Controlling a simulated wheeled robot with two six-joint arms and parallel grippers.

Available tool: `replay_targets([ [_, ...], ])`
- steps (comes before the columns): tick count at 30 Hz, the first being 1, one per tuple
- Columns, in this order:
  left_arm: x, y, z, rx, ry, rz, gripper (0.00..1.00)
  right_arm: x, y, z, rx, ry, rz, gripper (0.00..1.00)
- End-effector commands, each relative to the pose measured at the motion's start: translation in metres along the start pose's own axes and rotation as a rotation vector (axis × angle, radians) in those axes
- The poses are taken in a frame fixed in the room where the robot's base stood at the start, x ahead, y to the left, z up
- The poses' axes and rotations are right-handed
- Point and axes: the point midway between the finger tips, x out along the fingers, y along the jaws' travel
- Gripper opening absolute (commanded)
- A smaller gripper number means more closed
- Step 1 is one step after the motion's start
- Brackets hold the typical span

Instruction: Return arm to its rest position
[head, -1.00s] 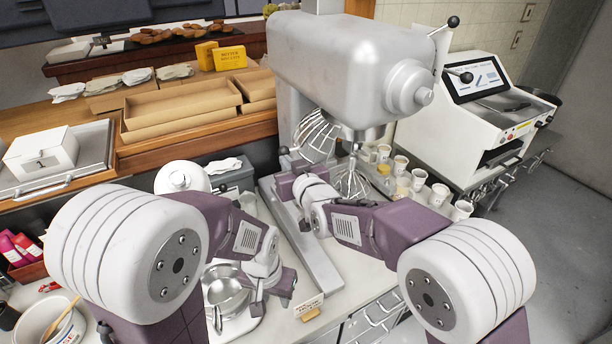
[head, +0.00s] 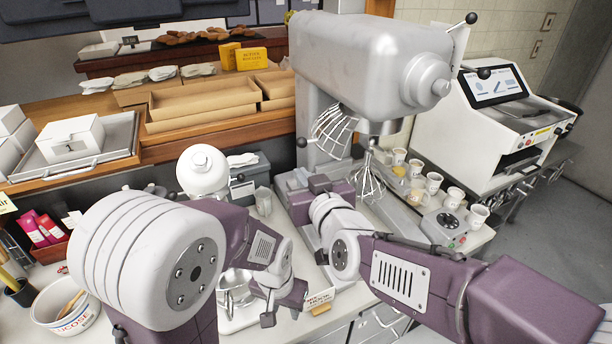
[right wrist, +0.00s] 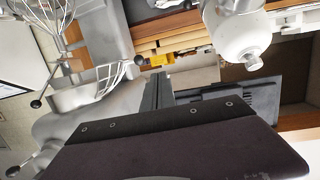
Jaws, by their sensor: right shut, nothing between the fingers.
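My right arm comes in from the right in the head view, its forearm raised in front of the mixer. My right gripper (head: 302,203) is beside the mixer's base, partly hidden behind its own wrist. In the right wrist view its dark fingers (right wrist: 158,92) are together with nothing between them. My left gripper (head: 284,298) is low over the counter by a metal pan (head: 235,284). Its fingertips are too hidden to tell whether they are open. The stand mixer (head: 365,65), with its whisk (head: 368,180) and wire guard (head: 333,130), stands just beyond my right gripper.
A white machine with a screen (head: 495,120) is further right. A white round-topped device (head: 203,172) stands left of the mixer. A white bowl (head: 62,308) is at lower left.

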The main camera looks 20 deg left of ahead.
Motion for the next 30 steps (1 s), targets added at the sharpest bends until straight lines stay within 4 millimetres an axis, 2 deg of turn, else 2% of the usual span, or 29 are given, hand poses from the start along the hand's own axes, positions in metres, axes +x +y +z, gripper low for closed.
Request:
replay_targets([
  [4, 0.0, 0.0, 0.0, 0.0, 0.0, 0.0, 0.36, 0.0, 0.001, 0.0, 0.0, 0.0, 0.002, 0.0],
  [6, 0.003, 0.0, 0.0, 0.0, 0.0, 0.0, 0.36, 0.002, 0.013, 0.003, 0.005, 0.0, 0.024, 0.0],
  [8, 0.008, 0.0, 0.001, 0.0, 0.0, 0.0, 0.36, 0.004, 0.042, 0.005, 0.016, 0.004, 0.077, 0.0],
  [11, 0.02, 0.0, 0.002, 0.0, 0.0, 0.0, 0.36, -0.003, 0.121, 0.023, 0.041, -0.006, 0.226, 0.0],
  [12, 0.025, -0.001, 0.003, 0.0, 0.0, 0.0, 0.36, -0.011, 0.156, 0.039, 0.044, -0.032, 0.289, 0.0],
  [14, 0.031, -0.001, 0.003, 0.0, 0.0, 0.0, 0.36, -0.028, 0.2, 0.072, 0.052, -0.103, 0.364, 0.0],
  [15, 0.035, -0.001, 0.004, 0.0, 0.0, 0.0, 0.36, -0.041, 0.224, 0.098, 0.067, -0.165, 0.403, 0.0],
  [17, 0.041, -0.001, 0.004, 0.0, 0.0, 0.0, 0.36, -0.065, 0.252, 0.142, 0.105, -0.274, 0.45, 0.0],
  [18, 0.044, -0.001, 0.005, 0.0, 0.0, 0.0, 0.36, -0.083, 0.265, 0.172, 0.138, -0.352, 0.476, 0.0],
  [20, 0.048, -0.001, 0.005, 0.0, 0.0, 0.0, 0.36, -0.113, 0.276, 0.219, 0.199, -0.478, 0.504, 0.0],
  [21, 0.051, -0.001, 0.005, 0.0, 0.0, 0.0, 0.36, -0.135, 0.278, 0.249, 0.245, -0.567, 0.518, 0.0],
  [23, 0.053, -0.001, 0.006, 0.0, 0.0, 0.0, 0.36, -0.168, 0.271, 0.291, 0.319, -0.704, 0.527, 0.0],
  [24, 0.054, -0.001, 0.006, 0.0, 0.0, 0.0, 0.36, -0.188, 0.262, 0.315, 0.365, -0.793, 0.526, 0.0],
  [27, 0.053, -0.001, 0.006, 0.0, 0.0, 0.0, 0.36, -0.231, 0.229, 0.355, 0.449, -0.993, 0.498, 0.0],
  [30, 0.052, -0.001, 0.005, 0.0, 0.0, 0.0, 0.36, -0.261, 0.203, 0.376, 0.505, -1.135, 0.48, 0.0],
])
